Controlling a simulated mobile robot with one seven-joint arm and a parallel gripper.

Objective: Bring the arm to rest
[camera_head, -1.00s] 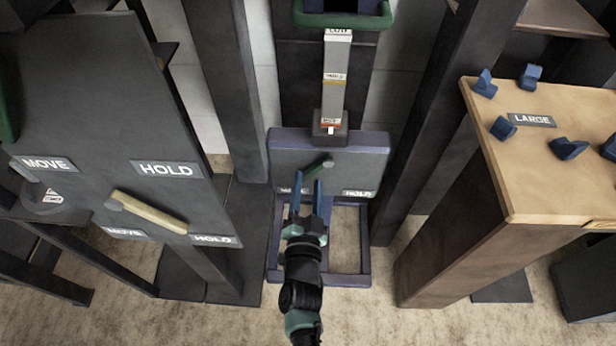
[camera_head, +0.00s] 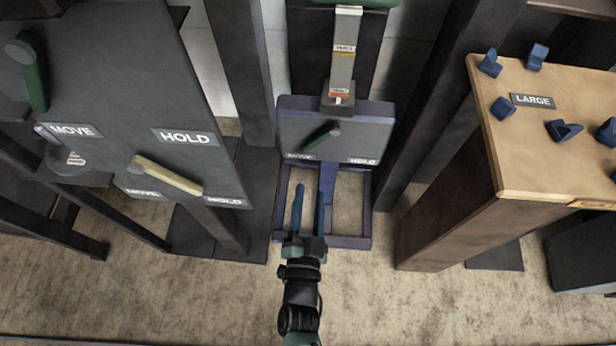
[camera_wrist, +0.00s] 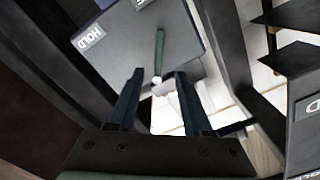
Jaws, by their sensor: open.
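My gripper (camera_head: 311,212) is open and empty in the head view, its two blue fingers pointing up the picture. It lies over the lower frame of a grey panel stand (camera_head: 359,133). A small green lever (camera_head: 322,137) on that panel sits just beyond the fingertips, apart from them. In the wrist view the gripper (camera_wrist: 160,85) shows its two fingers spread, with the green lever (camera_wrist: 159,52) beyond the gap between them. A HOLD label (camera_wrist: 89,38) shows to its left.
A large dark panel (camera_head: 110,60) at left carries a cream lever (camera_head: 166,175) and a green lever (camera_head: 34,75). A wooden table (camera_head: 520,170) with several blue pieces stands at right. Dark posts flank the stand. Bare floor (camera_head: 180,300) is clear at the front.

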